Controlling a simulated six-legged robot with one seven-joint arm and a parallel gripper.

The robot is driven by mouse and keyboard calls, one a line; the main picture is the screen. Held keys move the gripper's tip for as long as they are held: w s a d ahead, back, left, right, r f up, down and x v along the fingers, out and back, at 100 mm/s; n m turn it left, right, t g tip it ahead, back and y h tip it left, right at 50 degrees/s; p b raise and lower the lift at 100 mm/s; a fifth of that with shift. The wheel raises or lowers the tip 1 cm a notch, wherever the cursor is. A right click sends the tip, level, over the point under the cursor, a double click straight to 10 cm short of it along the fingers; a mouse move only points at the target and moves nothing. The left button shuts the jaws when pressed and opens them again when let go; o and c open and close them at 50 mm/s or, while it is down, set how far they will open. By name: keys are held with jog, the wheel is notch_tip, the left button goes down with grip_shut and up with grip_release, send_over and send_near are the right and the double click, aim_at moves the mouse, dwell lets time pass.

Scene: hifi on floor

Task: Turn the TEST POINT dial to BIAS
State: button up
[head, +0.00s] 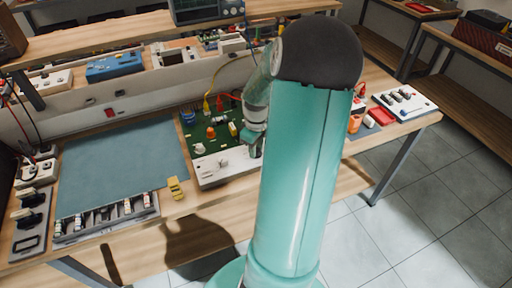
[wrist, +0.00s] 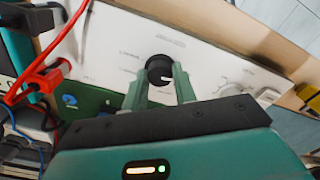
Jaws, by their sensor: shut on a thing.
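The black dial (wrist: 160,68) sits on a white panel (wrist: 112,52) in the wrist view, with small printed labels around it that are too blurred to read. A short pale mark shows on the dial's near side. My gripper (wrist: 161,82) is shut on the dial, one green finger on each side. In the head view my gripper (head: 254,146) is at the right part of the white panel (head: 209,170), at the front of the green circuit board (head: 205,135). The dial is hidden there behind my gripper and arm.
A pale knob (wrist: 268,97) stands right of the dial. A red connector (wrist: 45,76) with red cables stands to the left. In the head view, a yellow object (head: 175,188) lies left of the board beside a blue-grey mat (head: 120,165). The bench's front edge is close.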

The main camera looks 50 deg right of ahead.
jog(key=shift+m, duration=0.3)
jog(key=m, duration=0.3)
jog(key=shift+m, duration=2)
jog(key=o, duration=1)
jog(key=shift+c, duration=0.2)
jog(key=shift+r, duration=0.1)
notch_tip(320, 180, up, 14)
